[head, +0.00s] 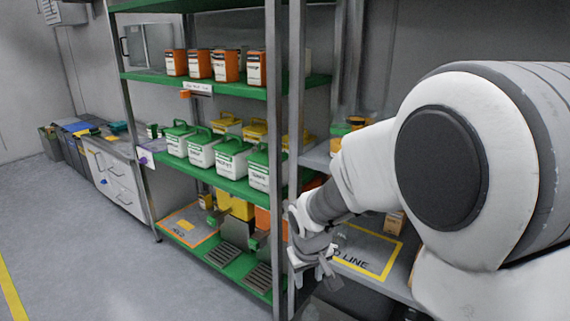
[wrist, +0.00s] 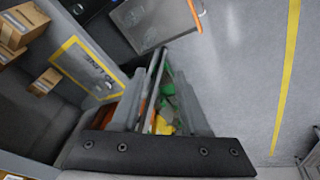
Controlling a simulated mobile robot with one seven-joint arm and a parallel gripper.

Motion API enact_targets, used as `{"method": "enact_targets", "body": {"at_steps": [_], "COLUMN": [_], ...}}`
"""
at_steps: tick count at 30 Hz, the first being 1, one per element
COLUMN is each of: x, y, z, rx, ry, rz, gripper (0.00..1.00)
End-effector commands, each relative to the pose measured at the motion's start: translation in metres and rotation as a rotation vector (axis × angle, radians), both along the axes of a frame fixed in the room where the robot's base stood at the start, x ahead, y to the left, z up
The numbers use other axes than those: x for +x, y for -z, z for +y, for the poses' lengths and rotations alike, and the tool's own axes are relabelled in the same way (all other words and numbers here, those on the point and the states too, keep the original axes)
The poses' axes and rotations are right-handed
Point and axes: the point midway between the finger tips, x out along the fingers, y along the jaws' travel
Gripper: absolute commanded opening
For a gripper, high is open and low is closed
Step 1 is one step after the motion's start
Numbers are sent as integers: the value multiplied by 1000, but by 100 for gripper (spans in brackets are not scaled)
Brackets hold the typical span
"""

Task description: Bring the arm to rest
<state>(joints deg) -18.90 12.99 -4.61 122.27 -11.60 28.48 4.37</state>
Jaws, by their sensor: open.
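My arm (head: 350,170) reaches in from the right of the head view and bends down to my gripper (head: 316,277). The gripper hangs in front of a shelf post, beside the bench area with the yellow outline (head: 365,262). In the wrist view my gripper (wrist: 158,85) has its two grey fingers apart, and I see nothing held between them. Shelf posts and blurred green, yellow and orange items show in the gap beyond the fingers.
A green shelf rack (head: 225,85) holds orange-and-white containers (head: 225,66) above white containers with green lids (head: 231,157). Drawers (head: 115,180) stand at the left. Cardboard boxes (wrist: 20,25) show in the wrist view. The grey floor (head: 90,265) at the left is clear.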

Motion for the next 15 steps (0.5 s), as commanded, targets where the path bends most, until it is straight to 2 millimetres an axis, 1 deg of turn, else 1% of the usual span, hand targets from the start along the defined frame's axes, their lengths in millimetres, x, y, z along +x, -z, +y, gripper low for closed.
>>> {"method": "enact_targets", "body": {"at_steps": [1, 6, 8, 12, 15], "x": [-8, -40, -54, -87, -112], "y": [-18, -64, -78, -106, -122], "z": [-8, -33, -41, -57, -67], "rx": [14, 51, 64, 92, 111], "ry": [23, 92, 116, 167, 200], "rz": [-17, -49, -60, -87, -108], "gripper": [45, 45, 45, 45, 45]}}
